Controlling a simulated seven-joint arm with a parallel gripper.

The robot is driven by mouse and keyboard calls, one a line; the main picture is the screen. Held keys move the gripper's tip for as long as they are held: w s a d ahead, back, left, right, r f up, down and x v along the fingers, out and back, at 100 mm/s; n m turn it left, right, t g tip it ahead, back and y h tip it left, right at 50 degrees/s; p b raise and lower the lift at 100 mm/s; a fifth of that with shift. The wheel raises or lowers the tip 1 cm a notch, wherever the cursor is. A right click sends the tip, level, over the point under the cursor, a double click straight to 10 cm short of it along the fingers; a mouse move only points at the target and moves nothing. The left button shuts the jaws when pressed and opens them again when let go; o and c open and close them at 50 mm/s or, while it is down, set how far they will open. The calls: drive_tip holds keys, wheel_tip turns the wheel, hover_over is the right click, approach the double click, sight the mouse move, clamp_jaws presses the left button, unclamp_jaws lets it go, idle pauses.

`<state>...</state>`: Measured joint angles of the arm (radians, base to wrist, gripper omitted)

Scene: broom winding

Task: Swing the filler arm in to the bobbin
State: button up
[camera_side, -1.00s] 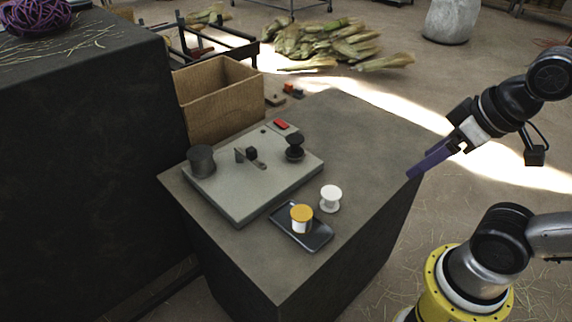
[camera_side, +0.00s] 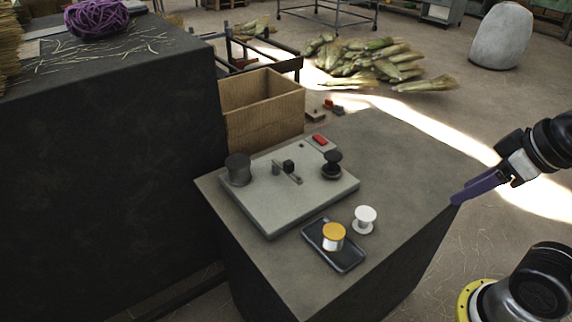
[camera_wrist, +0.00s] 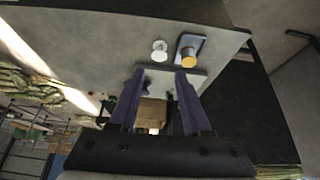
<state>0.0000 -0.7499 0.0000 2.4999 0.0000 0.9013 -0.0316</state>
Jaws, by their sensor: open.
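A grey winder plate (camera_side: 270,212) lies on the dark table. It carries a dark cylinder (camera_side: 238,169) at the left and a black spindle-like post (camera_side: 332,166) at the right. Between them is a small lever with a black block (camera_side: 288,166), which looks like the filler arm; it stands apart from the black post. A white spool (camera_side: 364,219) stands on the table, also in the wrist view (camera_wrist: 160,50). A yellow-topped spool (camera_side: 334,236) stands on a small tray (camera_side: 347,264). My gripper (camera_side: 472,190), with purple fingers, is open and empty right of the plate, also in the wrist view (camera_wrist: 160,76).
A red switch (camera_side: 319,139) sits at the plate's back corner. An open cardboard box (camera_side: 262,112) stands behind the plate. A tall dark block (camera_side: 105,150) rises at the left. The table's right part is clear.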

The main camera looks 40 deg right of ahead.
drive_tip(key=shift+s+n, duration=0.15)
drive_tip(key=shift+n, duration=0.25)
drive_tip(key=shift+c, duration=1.1)
drive_tip(key=r+n, duration=0.2)
drive_tip(key=w+r, duration=0.1)
drive_tip(key=shift+w+a+r+n, duration=0.1)
drive_tip(key=shift+a+r+n, duration=0.1)
drive_tip(key=shift+a+n, duration=0.2)
clamp_jaws()
drive_tip(key=w+a+r+n+g+y, duration=0.1)
drive_tip(key=w+a+r+n, duration=0.2)
drive_tip(key=w+r+n, duration=0.5)
drive_tip(key=w+a+r+n+g+y, duration=0.1)
drive_tip(key=w+a+r+n+y, duration=0.15)
drive_tip(key=w, duration=1.05)
drive_tip(key=w+a+f+n+g, duration=0.15)
drive_tip(key=w+f+n, duration=0.35)
drive_tip(key=w, duration=0.6)
drive_tip(key=w+a+f+g, duration=0.1)
drive_tip(key=w+f, duration=0.2)
drive_tip(key=f, duration=0.4)
drive_tip(key=w+a+f+m+g, duration=0.1)
drive_tip(key=w+f, duration=0.2)
drive_tip(key=f, duration=0.4)
drive_tip(key=shift+w+a, duration=0.2)
drive_tip(key=shift+a, duration=0.2)
drive_tip(key=shift+m, duration=0.25)
